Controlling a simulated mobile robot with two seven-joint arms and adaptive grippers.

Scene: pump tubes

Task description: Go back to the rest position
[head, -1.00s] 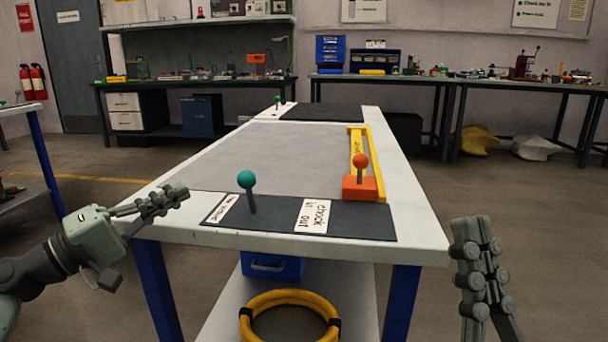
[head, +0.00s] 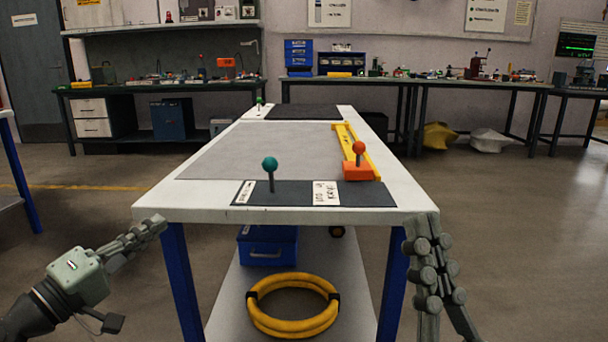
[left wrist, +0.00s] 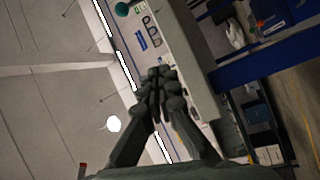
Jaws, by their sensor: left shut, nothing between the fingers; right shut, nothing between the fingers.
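My left gripper (head: 150,229) is shut and empty, just off the front left corner of the white table (head: 200,208) in the head view. It also shows shut in the left wrist view (left wrist: 158,75). My right gripper (head: 426,228) is shut and empty, pointing up near the table's front right corner. A teal ball on a post (head: 270,164) and an orange block with a red-orange ball (head: 358,170) stand on the table, apart from both grippers.
A dark mat with labels (head: 290,192) lies along the table's front edge, and a yellow bar (head: 357,150) on its right side. A yellow ring (head: 293,329) and a blue box (head: 268,248) sit on the lower shelf. The floor right of the table is clear.

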